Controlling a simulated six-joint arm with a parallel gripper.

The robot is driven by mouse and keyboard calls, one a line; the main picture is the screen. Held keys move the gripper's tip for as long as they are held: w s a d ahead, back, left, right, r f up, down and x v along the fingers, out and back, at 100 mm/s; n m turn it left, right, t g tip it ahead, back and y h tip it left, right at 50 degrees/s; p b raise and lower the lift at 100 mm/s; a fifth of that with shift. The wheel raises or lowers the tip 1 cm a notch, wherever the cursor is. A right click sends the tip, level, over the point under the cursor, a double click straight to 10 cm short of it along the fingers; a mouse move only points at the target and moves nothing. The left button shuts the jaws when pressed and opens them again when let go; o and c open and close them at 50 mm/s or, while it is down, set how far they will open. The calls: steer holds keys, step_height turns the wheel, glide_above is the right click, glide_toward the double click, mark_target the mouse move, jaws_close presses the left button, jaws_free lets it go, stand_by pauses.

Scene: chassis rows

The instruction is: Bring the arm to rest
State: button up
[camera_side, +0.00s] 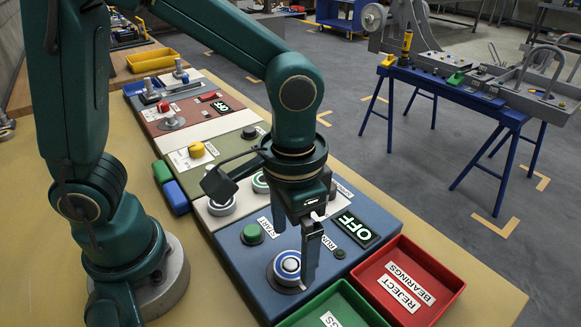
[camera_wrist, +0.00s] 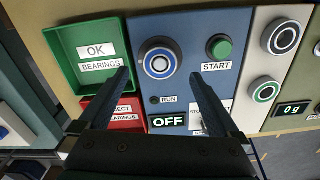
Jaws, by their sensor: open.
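My gripper (camera_side: 313,250) is open and empty, pointing down over the blue panel (camera_side: 238,262) of the chassis row. In the wrist view my gripper (camera_wrist: 160,82) has its two fingers apart, with the round blue-and-white knob (camera_wrist: 159,63) seen between and beyond them. That knob (camera_side: 287,265) also shows in the side view, just left of the fingers; I cannot tell whether they touch it. The green START button (camera_wrist: 220,47) lies right of the knob in the wrist view. The display (camera_wrist: 167,121) reads OFF, and the small RUN lamp (camera_wrist: 154,100) is dark.
A red REJECT BEARINGS tray (camera_side: 445,277) and a green tray (camera_side: 362,306) stand at the panel's near end. Green (camera_side: 162,171) and blue (camera_side: 175,197) blocks lie beside the row. Farther panels carry more knobs. A blue trestle table (camera_side: 478,98) stands apart on the floor.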

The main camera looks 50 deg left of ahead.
steer(key=shift+r, duration=0.8)
step_height(320, 180, up, 7)
stand_by(0.4)
stand_by(0.5)
steer(key=s+a+n+t, duration=0.1)
steer(key=a+t, duration=0.1)
steer(key=a, duration=0.3)
steer(key=s+a+f+n+t, duration=0.1)
steer(key=s+a+t, duration=0.1)
steer(key=a, duration=0.3)
steer(key=shift+s+t, duration=0.25)
steer(key=shift+t, duration=0.55)
